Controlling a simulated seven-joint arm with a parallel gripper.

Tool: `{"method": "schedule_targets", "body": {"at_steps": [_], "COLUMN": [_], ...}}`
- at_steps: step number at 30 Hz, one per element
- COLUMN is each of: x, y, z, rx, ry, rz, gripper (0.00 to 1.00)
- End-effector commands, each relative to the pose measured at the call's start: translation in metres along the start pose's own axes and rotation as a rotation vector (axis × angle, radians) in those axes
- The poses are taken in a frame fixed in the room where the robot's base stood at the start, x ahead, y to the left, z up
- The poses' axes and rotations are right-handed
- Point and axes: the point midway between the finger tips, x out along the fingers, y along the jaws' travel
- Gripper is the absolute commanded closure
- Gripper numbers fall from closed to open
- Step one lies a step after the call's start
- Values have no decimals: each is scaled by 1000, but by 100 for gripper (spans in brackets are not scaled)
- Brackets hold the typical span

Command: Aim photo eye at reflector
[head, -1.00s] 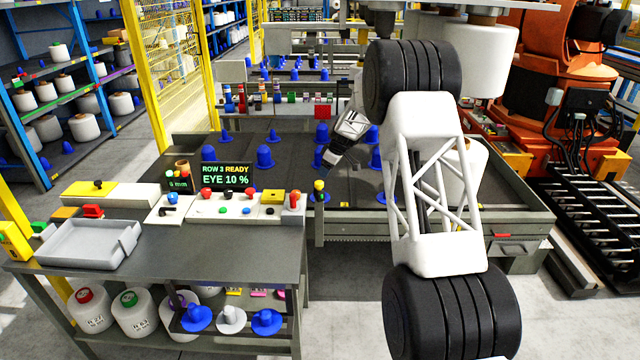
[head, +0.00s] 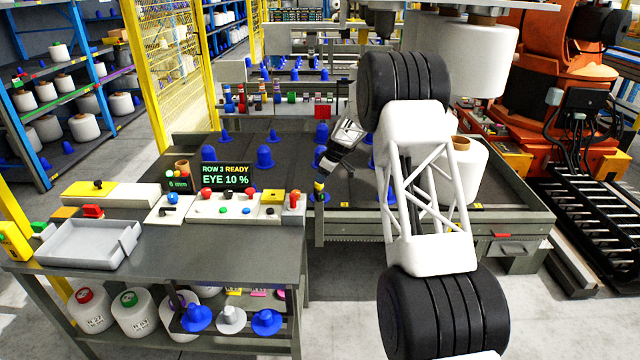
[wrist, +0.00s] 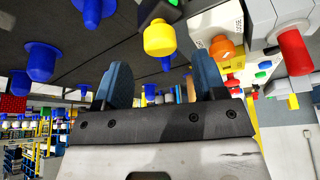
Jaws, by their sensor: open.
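A small post with a yellow knob on a dark body (head: 319,188) stands at the front left edge of the dark bobbin table; I take it for the photo eye. In the wrist view the yellow knob (wrist: 159,38) appears beyond and between my fingertips, with a dark body and green spot above it. My gripper (head: 327,163) is open and just above and behind the knob in the head view; both fingers (wrist: 162,80) show with nothing held. The display (head: 226,177) reads "ROW 3 READY" and "EYE 10 %". I cannot identify the reflector for certain.
Blue pegs (head: 264,157) stand on the dark table around the gripper. The control bench (head: 150,240) with colored knobs (head: 206,193) is close on the left. A large white bobbin (head: 462,175) stands right of my arm. A red panel (head: 323,112) is farther back.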

Motion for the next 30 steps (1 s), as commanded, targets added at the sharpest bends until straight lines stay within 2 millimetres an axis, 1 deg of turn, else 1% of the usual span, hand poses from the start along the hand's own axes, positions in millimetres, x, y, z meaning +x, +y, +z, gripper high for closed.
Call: {"method": "schedule_targets", "body": {"at_steps": [1, 6, 12, 18, 26, 27, 29, 30], "x": [6, 25, 39, 45, 45, 45, 45, 45], "y": [0, 0, 0, 0, 0, 0, 0, 0], "z": [0, 0, 0, 0, 0, 0, 0, 0], "rx": [0, -1, -1, -1, -1, -1, -1, -1], "ry": [0, -1, 0, 0, 0, 0, 0, 0], "rz": [0, -1, 0, 1, 1, 1, 1, 1], "gripper": [35, 35, 35, 35, 35, 37, 46, 52]}}
